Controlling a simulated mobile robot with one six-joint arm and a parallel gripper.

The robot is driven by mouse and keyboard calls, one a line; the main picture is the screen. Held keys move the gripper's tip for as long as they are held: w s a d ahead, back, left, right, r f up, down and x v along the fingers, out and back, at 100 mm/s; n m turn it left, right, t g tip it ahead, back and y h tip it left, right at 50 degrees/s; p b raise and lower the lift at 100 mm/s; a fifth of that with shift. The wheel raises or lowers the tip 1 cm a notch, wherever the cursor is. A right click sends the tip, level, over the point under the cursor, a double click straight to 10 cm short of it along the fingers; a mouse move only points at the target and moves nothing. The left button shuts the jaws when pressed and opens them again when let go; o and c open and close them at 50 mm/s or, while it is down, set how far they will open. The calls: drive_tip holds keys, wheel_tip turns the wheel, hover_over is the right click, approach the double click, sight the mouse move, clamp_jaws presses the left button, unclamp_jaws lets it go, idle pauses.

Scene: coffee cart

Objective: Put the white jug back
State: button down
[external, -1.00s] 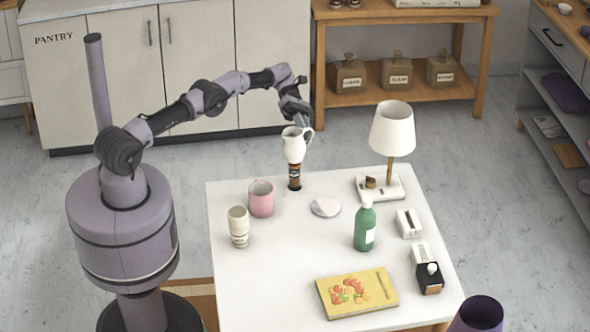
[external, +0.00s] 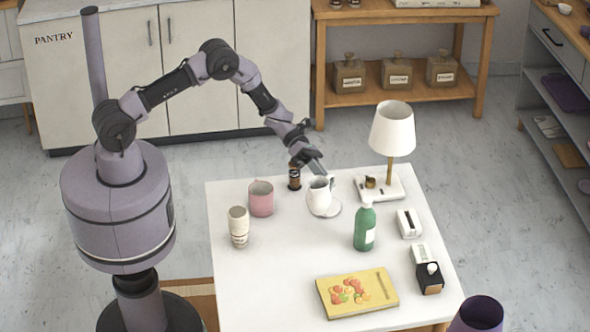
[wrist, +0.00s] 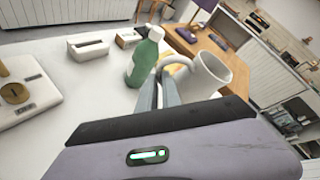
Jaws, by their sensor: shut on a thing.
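The white jug (external: 319,197) is at or just above the round pale disc (external: 335,209) on the white table; I cannot tell whether it touches the disc. My gripper (external: 318,170) comes down from behind the jug and is shut on it. In the wrist view, the jug (wrist: 212,70) sits right of the fingers (wrist: 165,88), with its handle curving towards them. The fingertips' exact grip is partly hidden. The jug looks roughly upright in the external view.
A dark brown jar (external: 294,178) and a pink mug (external: 261,199) stand left of the jug. A green bottle (external: 364,228) and a lamp (external: 391,130) stand to the right. The table's front left is clear.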

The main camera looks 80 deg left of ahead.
drive_tip(key=s+d+f, duration=0.2)
drive_tip(key=s, duration=0.1)
drive_tip(key=shift+s+d+f+p, duration=0.15)
drive_tip(key=shift+d+p, duration=0.15)
drive_tip(key=shift+d, duration=0.05)
wheel_tip(320, 180, down, 10)
drive_tip(key=b, duration=0.3)
drive_tip(key=shift+b, duration=0.3)
drive_tip(key=c, duration=1.5)
unclamp_jaws()
drive_tip(key=shift+c, duration=0.2)
drive_tip(key=shift+r, duration=0.2)
